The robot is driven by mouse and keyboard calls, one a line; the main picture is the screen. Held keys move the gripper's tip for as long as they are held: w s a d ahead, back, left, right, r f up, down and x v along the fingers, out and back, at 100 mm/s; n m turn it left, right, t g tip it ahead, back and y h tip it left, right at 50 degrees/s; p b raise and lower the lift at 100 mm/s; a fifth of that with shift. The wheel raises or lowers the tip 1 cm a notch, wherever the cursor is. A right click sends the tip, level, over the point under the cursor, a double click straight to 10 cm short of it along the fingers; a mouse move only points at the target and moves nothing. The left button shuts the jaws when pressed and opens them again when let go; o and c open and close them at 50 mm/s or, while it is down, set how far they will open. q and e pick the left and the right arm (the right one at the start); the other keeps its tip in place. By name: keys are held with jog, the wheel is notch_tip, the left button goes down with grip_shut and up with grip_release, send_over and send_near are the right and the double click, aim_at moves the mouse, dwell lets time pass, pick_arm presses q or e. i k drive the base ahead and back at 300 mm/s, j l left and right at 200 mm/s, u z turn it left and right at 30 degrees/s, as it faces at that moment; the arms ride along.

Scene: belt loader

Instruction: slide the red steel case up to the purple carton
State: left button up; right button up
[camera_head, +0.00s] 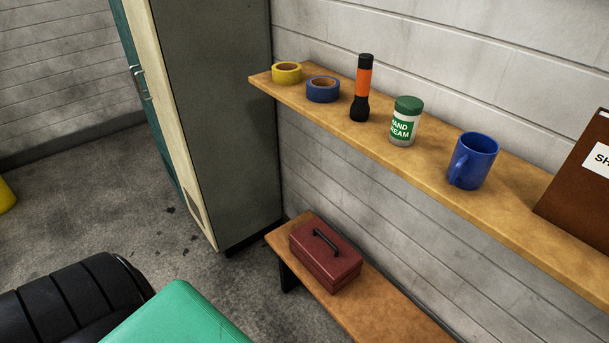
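The red steel case (326,254) lies flat on a low wooden bench (372,310), near the bench's far left end. Its black handle shows on top of the lid, and the lid is closed. No purple carton shows in the head view. Neither of my grippers is in view, so nothing shows of how they stand to the case.
A wooden shelf (430,158) above holds a yellow tape roll (287,73), blue tape roll (322,90), flashlight (362,88), hand cream jar (404,122), blue mug (473,161) and brown binder (582,185). A locker (210,110) stands left of the bench.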

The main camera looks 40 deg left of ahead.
aim_at(334, 261)
jog(key=u, duration=1.05)
jog(key=i+j+z, duration=0.1)
jog(key=j, duration=0.25)
jog(key=i+j+z, duration=0.15)
jog(key=i+j, duration=0.15)
jog(key=j, duration=0.1)
